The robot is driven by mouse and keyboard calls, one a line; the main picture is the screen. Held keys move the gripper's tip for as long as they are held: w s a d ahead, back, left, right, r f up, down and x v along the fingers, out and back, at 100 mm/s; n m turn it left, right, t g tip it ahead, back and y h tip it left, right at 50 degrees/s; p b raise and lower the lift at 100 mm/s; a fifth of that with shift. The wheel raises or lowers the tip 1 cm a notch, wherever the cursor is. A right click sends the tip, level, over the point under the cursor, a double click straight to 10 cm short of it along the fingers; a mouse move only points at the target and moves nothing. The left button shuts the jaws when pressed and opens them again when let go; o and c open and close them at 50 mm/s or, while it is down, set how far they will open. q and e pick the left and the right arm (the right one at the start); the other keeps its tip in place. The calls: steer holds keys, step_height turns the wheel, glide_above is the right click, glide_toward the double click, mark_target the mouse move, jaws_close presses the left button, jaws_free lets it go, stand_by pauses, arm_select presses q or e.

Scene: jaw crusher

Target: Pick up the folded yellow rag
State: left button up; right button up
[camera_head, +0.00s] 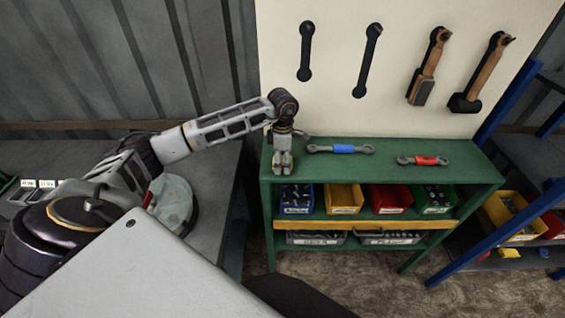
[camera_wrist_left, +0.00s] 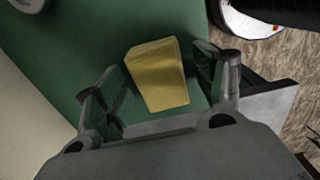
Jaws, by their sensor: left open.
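The folded yellow rag (camera_wrist_left: 158,76) lies on the green bench top (camera_wrist_left: 62,62) in the left wrist view. It looks like a small thick block, slightly turned. My left gripper (camera_wrist_left: 165,88) is open, with one finger on each side of the rag and a gap showing at both sides. The fingers do not visibly touch it. In the head view my left gripper (camera_head: 283,163) points down over the left end of the green bench (camera_head: 380,165) and hides the rag there. My right gripper is not in view.
A blue-handled wrench (camera_head: 343,149) and a red-handled wrench (camera_head: 424,160) lie on the bench to the right. Tools, including a hammer (camera_head: 482,75), hang on the board behind. Coloured bins, one yellow (camera_head: 343,198), fill the shelf below.

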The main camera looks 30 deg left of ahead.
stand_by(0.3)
arm_select(q)
steer(key=c, duration=0.9)
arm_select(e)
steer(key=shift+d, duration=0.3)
arm_select(q)
steer(key=shift+c, duration=0.2)
steer(key=shift+r, duration=0.1)
steer(key=shift+r+b, duration=1)
steer(key=shift+r, duration=3.9)
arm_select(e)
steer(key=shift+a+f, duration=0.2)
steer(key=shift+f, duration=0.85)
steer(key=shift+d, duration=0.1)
